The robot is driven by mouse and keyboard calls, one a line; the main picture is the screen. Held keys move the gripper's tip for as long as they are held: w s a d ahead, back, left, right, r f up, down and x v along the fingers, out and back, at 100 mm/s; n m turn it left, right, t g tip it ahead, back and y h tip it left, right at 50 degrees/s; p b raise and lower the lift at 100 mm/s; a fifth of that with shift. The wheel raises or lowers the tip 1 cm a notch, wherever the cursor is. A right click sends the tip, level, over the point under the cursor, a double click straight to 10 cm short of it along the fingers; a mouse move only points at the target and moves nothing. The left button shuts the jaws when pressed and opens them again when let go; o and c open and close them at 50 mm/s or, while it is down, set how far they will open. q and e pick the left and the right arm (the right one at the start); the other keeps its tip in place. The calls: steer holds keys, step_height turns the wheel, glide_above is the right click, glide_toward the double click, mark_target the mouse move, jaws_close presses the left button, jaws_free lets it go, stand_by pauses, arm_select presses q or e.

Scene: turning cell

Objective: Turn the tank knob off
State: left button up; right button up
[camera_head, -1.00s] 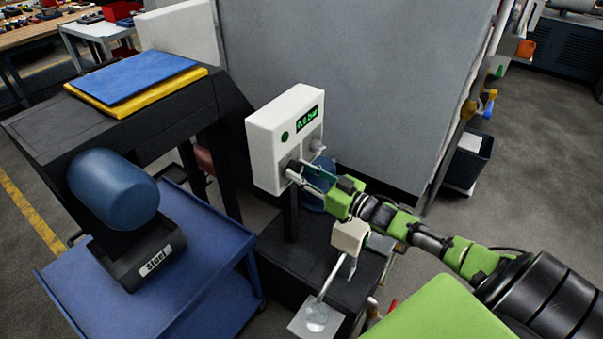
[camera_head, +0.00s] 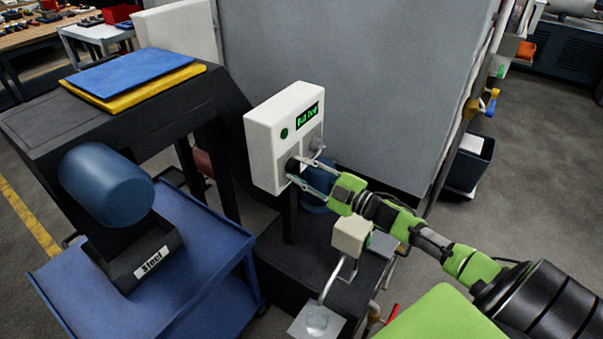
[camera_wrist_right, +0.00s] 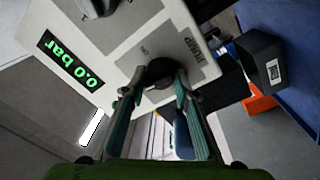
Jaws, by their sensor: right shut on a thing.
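A white control box (camera_head: 262,150) with a green digital display (camera_head: 307,117) stands in the middle of the head view. In the right wrist view the display (camera_wrist_right: 68,62) reads 0.0 bar. My right gripper (camera_head: 297,171) is at the box's lower front. In the wrist view its two fingers (camera_wrist_right: 158,88) are closed around a dark round knob (camera_wrist_right: 161,68), which they partly hide. The label (camera_wrist_right: 188,47) beside it is hard to read. A second knob (camera_wrist_right: 97,6) is at the top edge of the wrist view. My left gripper is not in view.
A blue cart (camera_head: 205,285) and a black machine with a blue cylinder (camera_head: 107,186) stand left. A grey panel (camera_head: 350,80) rises behind the box. A small beige device (camera_head: 350,236) is below my right arm. Open floor lies at the right.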

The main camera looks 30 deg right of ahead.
steer(key=shift+n, duration=0.7)
steer(key=o, duration=1.1)
steer(key=v, duration=1.2)
steer(key=shift+f, duration=0.1)
